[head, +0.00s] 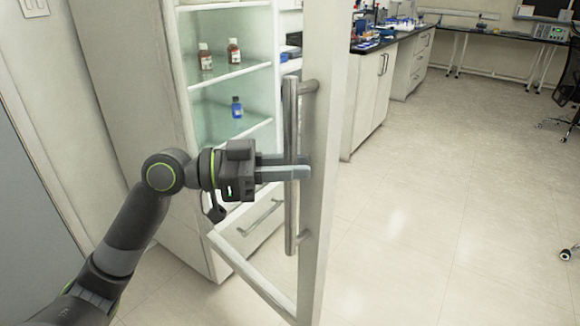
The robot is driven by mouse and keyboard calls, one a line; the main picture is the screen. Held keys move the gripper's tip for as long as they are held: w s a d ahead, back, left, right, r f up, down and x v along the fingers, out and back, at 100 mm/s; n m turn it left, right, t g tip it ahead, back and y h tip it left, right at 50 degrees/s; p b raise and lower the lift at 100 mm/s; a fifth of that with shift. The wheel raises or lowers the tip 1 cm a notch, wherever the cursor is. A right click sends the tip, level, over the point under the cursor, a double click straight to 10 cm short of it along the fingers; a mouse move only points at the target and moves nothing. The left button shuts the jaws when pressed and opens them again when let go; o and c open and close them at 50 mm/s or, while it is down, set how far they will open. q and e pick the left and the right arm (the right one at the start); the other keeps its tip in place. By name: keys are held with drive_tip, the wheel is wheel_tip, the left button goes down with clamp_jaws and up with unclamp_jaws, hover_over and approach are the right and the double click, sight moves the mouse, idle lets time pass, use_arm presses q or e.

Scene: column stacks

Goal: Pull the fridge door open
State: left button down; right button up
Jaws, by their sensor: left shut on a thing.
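The fridge (130,75) stands at the left with its interior showing, and shelves with small bottles are inside. Its glass door (322,190) with a white frame stands swung well open toward me. A vertical metal bar handle (290,220) is on the door. My left gripper (298,168) reaches in from the left and is shut on the handle, its fingers around the bar at about mid-height. My right gripper is not in view.
Two brown bottles (233,51) and a blue bottle (237,107) stand on the shelves. A lab bench (372,95) with a dark top runs behind the door. A black chair (568,85) is at the far right. The tiled floor (440,210) right of the door is clear.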

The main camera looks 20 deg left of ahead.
use_arm(q)
drive_tip(key=c, duration=1.3)
unclamp_jaws()
drive_tip(key=shift+c, duration=0.2)
drive_tip(key=shift+a, duration=0.1)
